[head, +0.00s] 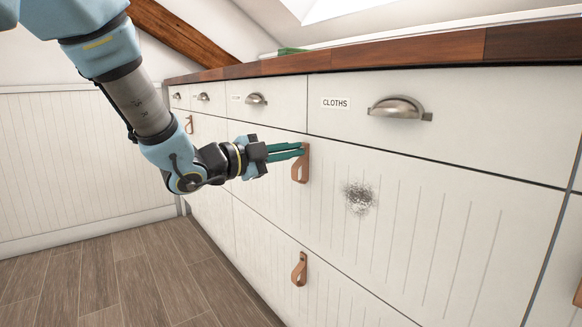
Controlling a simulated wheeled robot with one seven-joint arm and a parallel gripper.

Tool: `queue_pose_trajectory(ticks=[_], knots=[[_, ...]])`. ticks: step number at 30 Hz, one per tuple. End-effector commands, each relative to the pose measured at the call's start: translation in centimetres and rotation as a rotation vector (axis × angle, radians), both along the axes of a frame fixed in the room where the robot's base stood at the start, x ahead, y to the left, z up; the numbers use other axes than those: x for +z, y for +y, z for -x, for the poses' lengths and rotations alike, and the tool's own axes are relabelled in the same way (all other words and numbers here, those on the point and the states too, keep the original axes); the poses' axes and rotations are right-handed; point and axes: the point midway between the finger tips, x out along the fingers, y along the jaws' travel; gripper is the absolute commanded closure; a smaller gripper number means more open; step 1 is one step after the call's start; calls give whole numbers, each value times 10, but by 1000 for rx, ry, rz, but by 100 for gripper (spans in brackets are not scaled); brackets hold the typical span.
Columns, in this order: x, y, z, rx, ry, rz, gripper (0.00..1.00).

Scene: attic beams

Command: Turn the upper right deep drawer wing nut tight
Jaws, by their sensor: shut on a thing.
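The deep drawer (420,220) has a white grooved front and sits below the drawer labelled CLOTHS. A brown leather strap pull (300,172) hangs on it. My gripper (302,150) comes in from the left, with its teal fingers level and their tips at the top of this pull. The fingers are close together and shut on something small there. The wing nut itself does not show clearly; the fingertips cover that spot.
A dark speckled patch (359,198) marks the drawer front right of the pull. Another leather pull (299,268) hangs below. Metal cup handles (400,108) stick out along the top row, under a wooden worktop (400,58). The plank floor (130,275) at left is clear.

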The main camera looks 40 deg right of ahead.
Motion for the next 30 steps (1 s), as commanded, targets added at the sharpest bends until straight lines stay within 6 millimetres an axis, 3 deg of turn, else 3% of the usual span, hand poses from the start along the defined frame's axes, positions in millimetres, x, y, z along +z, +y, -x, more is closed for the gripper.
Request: queue_pose_trajectory(ticks=[15,30], knots=[[-5,0,1,-1,-410,25,100],[-2,0,1,-1,-535,30,100]])
